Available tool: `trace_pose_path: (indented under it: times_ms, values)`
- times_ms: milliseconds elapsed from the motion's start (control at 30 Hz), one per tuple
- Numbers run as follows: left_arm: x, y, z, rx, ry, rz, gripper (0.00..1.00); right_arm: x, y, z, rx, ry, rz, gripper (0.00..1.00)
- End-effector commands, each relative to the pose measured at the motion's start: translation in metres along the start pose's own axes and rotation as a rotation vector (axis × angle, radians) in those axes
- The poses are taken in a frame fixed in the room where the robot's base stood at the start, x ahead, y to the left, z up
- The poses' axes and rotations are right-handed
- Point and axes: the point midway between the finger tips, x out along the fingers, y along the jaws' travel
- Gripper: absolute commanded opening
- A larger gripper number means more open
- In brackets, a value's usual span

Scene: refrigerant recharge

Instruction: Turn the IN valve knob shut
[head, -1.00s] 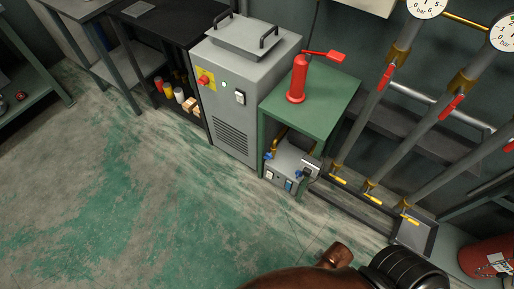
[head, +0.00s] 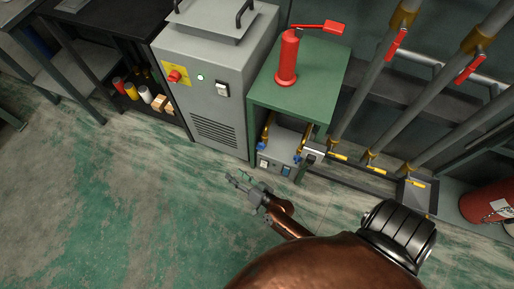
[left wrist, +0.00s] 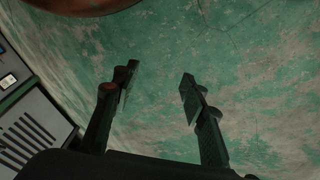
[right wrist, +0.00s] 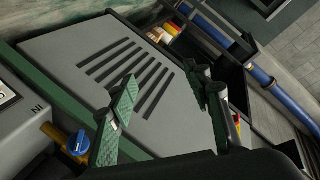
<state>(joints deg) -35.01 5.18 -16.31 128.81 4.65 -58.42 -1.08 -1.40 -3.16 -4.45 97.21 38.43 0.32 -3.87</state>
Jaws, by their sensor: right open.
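The grey service unit (head: 277,165) sits on the lower level of the green stand, with a blue knob (head: 261,146) at its left. In the right wrist view, a blue knob (right wrist: 78,143) on a brass fitting stands beside the letters "IN" (right wrist: 38,108). My right gripper (head: 236,181) is in front of the grey cabinet, left of and nearer than the unit. In its wrist view (right wrist: 162,85) the fingers are apart and empty; the knob lies outside them, left of the left finger. My left gripper (left wrist: 158,80) is open and empty above the floor; the head view does not show it.
The vented grey cabinet (head: 215,90) stands left of the green stand (head: 300,92), which carries a red pump (head: 287,60). Pipes with red and yellow handles run at the right. A red cylinder (head: 490,205) stands far right. The floor (head: 120,215) at left is clear.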

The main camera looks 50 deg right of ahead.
Motion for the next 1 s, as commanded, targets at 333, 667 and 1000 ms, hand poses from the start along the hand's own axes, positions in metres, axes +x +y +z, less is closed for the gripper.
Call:
trace_pose_path:
  times_ms: [333,667,1000]
  values:
    - [0.040,0.015,-0.019,-0.012,0.164,0.050,0.40,0.053,0.074,-0.060,0.358,0.713,0.277,0.45]
    - [0.053,0.023,-0.033,-0.025,0.265,0.075,0.40,0.014,0.117,-0.038,0.479,1.057,0.604,0.45]
    - [0.065,0.018,-0.030,-0.014,0.308,0.067,0.40,0.018,0.144,-0.057,0.482,1.093,0.640,0.45]
